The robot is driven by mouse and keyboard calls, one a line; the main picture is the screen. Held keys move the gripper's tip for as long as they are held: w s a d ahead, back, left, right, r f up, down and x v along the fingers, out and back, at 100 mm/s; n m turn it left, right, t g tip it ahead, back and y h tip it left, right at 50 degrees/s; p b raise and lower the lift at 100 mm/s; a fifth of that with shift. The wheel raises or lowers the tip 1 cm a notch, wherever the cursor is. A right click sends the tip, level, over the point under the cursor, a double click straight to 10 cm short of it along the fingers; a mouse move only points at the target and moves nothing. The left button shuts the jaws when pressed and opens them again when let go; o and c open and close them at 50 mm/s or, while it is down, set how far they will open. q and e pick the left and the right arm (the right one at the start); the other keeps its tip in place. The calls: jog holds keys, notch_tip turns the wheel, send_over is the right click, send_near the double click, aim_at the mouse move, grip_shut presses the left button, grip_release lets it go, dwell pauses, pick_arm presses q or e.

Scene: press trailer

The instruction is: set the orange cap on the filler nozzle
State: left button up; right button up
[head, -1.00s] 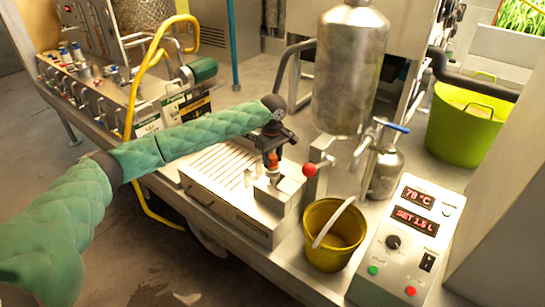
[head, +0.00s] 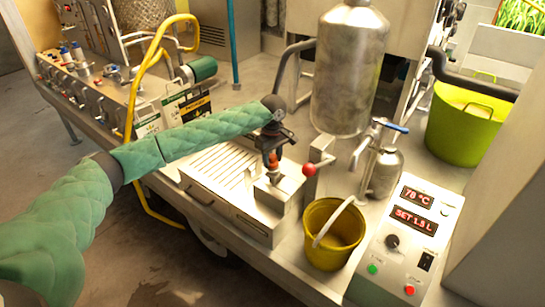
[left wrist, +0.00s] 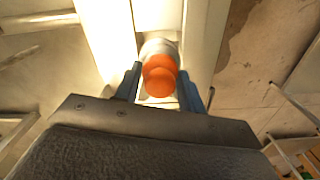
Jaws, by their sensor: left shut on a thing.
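The orange cap (head: 273,160) is between the fingers of my left gripper (head: 271,157), which is shut on it. In the left wrist view the cap (left wrist: 160,76) sits between the two blue fingertips, with a pale metal cylinder right behind it, in line with it. In the head view the cap is directly above a short metal nozzle (head: 274,177) on a small block at the right end of the slatted metal tray. I cannot tell whether cap and nozzle touch. My right gripper is not in view.
A lever with a red ball knob (head: 309,169) stands just right of the nozzle. A yellow bucket (head: 322,258), a control box (head: 405,245) and a steel tank (head: 349,75) are farther right. The slatted tray (head: 217,170) lies left, below my forearm.

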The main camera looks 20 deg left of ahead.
aim_at(273, 156)
pick_arm(q)
jog(key=shift+f+p, duration=0.35)
jog(key=shift+f, duration=0.2)
dwell(0.9)
jog(key=o, duration=0.8)
notch_tip(273, 156, up, 8)
jog(key=p, duration=0.8)
jog(key=shift+r, duration=0.25)
jog(key=shift+r+p, duration=1.2)
jog(key=shift+r, duration=0.05)
